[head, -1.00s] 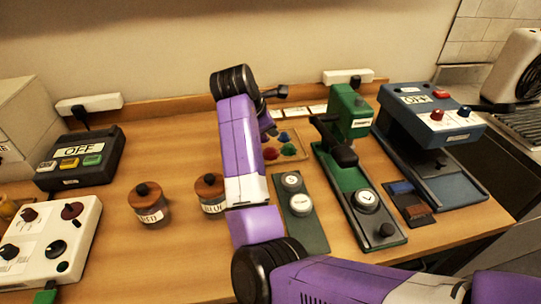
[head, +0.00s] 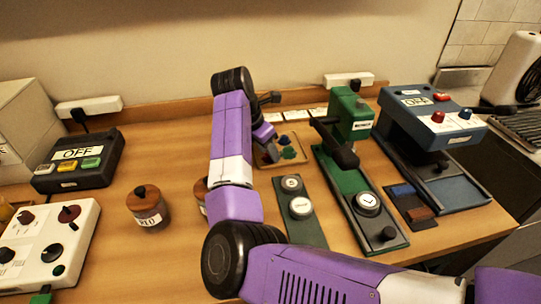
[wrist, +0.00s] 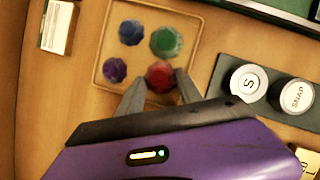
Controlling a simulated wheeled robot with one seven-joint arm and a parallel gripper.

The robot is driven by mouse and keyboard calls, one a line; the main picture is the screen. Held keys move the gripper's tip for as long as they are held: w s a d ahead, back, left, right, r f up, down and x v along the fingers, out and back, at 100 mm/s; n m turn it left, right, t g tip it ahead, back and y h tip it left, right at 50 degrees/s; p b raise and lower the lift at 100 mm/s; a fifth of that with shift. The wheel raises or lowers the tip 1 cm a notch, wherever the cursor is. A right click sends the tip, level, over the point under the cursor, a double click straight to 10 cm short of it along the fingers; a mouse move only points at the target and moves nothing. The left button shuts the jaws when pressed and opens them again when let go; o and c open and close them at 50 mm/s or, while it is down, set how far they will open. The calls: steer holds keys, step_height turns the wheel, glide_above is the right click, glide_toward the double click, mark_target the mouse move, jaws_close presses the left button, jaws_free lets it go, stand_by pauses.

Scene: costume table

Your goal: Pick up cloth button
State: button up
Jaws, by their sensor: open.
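A shallow tan tray (wrist: 102,30) holds several faceted, round button-like pieces. In the wrist view these are a blue one (wrist: 131,32), a green one (wrist: 166,42), a purple one (wrist: 115,70) and a red one (wrist: 160,74). I cannot tell which is the cloth button. My gripper (wrist: 161,84) is open, its fingertips on either side of the red piece, with nothing held.
Right of the tray is a green board (head: 313,234) with round pieces marked S and SNAP. Beyond stand a green press (head: 352,122) and a blue machine (head: 424,117). A wooden-lidded jar (head: 147,212) is at left; another is mostly behind my arm.

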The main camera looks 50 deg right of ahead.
steer(key=shift+d+f, duration=0.1)
steer(key=shift+f, duration=0.15)
jaws_close()
steer(key=shift+r, duration=0.15)
